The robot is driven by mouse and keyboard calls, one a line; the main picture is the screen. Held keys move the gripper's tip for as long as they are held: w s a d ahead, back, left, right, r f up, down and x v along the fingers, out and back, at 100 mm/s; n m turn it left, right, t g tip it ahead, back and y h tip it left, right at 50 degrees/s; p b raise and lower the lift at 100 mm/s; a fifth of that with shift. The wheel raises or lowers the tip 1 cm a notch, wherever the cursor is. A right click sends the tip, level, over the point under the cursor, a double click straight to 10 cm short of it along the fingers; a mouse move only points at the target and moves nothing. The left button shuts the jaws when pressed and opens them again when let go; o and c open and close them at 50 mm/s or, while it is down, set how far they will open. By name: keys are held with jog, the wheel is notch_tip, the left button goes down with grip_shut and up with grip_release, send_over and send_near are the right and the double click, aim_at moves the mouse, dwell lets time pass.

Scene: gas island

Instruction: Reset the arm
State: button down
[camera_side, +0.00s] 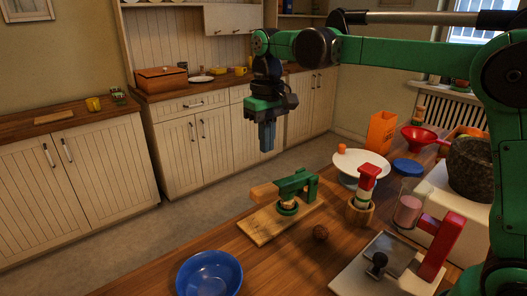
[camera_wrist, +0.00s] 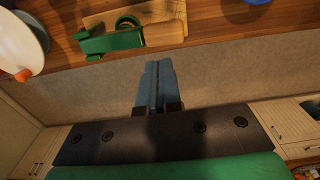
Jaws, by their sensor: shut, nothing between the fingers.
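My gripper (camera_side: 267,137) hangs from the green arm in the side view, pointing straight down. Its blue fingers are shut together with nothing between them. In the wrist view the closed fingers (camera_wrist: 155,82) point toward the edge of the wooden work table (camera_wrist: 210,35). The gripper appears held above and beyond the table's far edge, over the floor, touching nothing.
On the table stand a green press (camera_side: 297,184) on a wooden board (camera_side: 262,226), a blue bowl (camera_side: 209,272), a white round stand (camera_side: 361,163), a red funnel (camera_side: 419,137) and a stone mortar (camera_side: 470,165). White cabinets (camera_side: 190,143) line the back wall.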

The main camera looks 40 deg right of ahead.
jog(key=s+f+t, duration=0.2)
jog(key=s+t, duration=0.1)
jog(key=s, duration=0.3)
jog(key=s+d+f+t, duration=0.1)
jog(key=s+f+t, duration=0.2)
jog(key=s, duration=0.3)
jog(key=shift+s+t, duration=0.15)
jog(key=shift+t, duration=0.45)
